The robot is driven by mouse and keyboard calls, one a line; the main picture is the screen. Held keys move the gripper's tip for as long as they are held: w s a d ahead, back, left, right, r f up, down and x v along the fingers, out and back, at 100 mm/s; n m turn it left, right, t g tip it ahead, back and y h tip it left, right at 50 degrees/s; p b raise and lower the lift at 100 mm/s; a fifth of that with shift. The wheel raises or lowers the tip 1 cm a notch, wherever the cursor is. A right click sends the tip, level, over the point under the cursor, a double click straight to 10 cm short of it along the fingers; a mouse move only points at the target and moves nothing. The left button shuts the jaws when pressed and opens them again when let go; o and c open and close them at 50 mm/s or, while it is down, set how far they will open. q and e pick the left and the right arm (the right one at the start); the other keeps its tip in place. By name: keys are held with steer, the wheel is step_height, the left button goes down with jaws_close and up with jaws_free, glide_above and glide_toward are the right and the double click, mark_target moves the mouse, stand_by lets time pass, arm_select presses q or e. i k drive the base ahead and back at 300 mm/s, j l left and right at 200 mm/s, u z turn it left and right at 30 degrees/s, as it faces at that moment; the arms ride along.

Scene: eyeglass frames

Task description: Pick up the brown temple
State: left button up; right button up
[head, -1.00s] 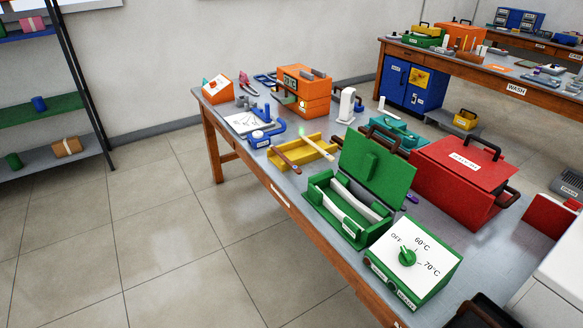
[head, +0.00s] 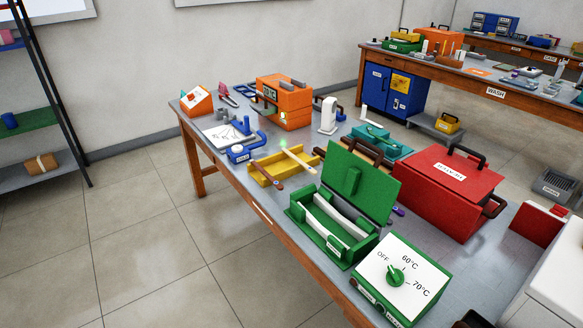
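A brown temple (head: 266,175) lies slanted across the near left side of a yellow tray (head: 270,160) on the long workbench, in the middle of the head view. A cream-coloured stick (head: 297,160) lies across the right part of the same tray. Neither of my grippers is in view.
An open green box (head: 301,219) with white strips stands right of the tray, before a green heater with a dial (head: 395,277). A red toolbox (head: 440,195), teal box (head: 385,143), blue-based fixture (head: 240,153) and orange machine (head: 285,105) are nearby. The floor (head: 150,250) at left is clear.

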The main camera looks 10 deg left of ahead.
mark_target(253, 162)
steer(key=i+j+z, duration=0.25)
steer(key=j+z, duration=0.3)
steer(key=j, duration=0.15)
steer(key=i+j+z, duration=0.25)
steer(key=j, duration=0.15)
steer(key=k, duration=0.05)
